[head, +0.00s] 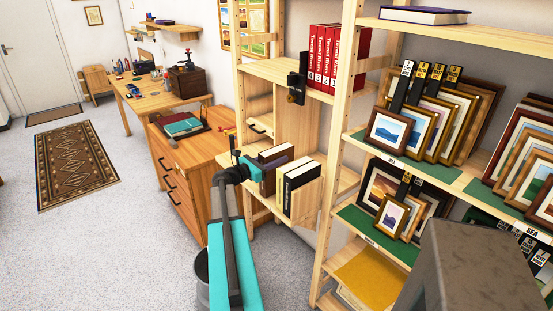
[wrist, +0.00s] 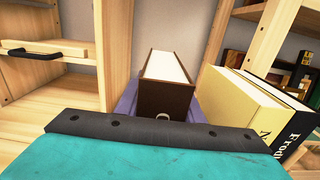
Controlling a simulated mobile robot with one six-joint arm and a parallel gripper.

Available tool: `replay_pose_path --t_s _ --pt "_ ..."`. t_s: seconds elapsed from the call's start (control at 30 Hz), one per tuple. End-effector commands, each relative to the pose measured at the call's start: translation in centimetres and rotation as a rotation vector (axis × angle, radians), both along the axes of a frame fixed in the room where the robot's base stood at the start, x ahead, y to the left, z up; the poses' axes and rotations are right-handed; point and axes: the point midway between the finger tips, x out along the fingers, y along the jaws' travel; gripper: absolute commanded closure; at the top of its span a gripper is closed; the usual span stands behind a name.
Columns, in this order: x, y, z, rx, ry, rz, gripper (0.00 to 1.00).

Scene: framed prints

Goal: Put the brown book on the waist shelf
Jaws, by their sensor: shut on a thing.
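The brown book (head: 276,152) is upright, with its pale page edges facing up, at the waist-height shelf (head: 268,207) of the light wooden rack. My gripper (head: 264,170) reaches in from the front and is shut on the book. In the wrist view the brown book (wrist: 165,95) stands just beyond the dark bar of my gripper, with purple surfaces on both sides of it. My fingertips are largely hidden, and whether the book's bottom touches the shelf cannot be seen.
A cream book and a black book (head: 302,172) stand close on the right. A wooden upright panel (wrist: 88,50) is on the left. Red volumes (head: 335,60) are on the shelf above. Framed prints (head: 425,120) fill the right rack; a drawer cabinet (head: 190,165) stands left.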

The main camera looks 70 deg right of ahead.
Motion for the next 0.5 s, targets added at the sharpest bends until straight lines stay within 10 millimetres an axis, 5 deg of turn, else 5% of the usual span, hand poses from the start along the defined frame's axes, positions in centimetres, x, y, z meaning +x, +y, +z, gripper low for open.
replay_pose_path --t_s 0.1,0.13,0.2,0.5 --pt "0.01 -0.01 -0.09 -0.003 0.002 0.0 1.0" --pt "0.0 0.0 -0.23 0.0 0.0 0.0 0.61" --pt "0.0 0.0 -0.21 0.0 0.0 0.0 0.49" --pt "0.0 0.0 -0.17 0.0 0.0 0.0 0.47"
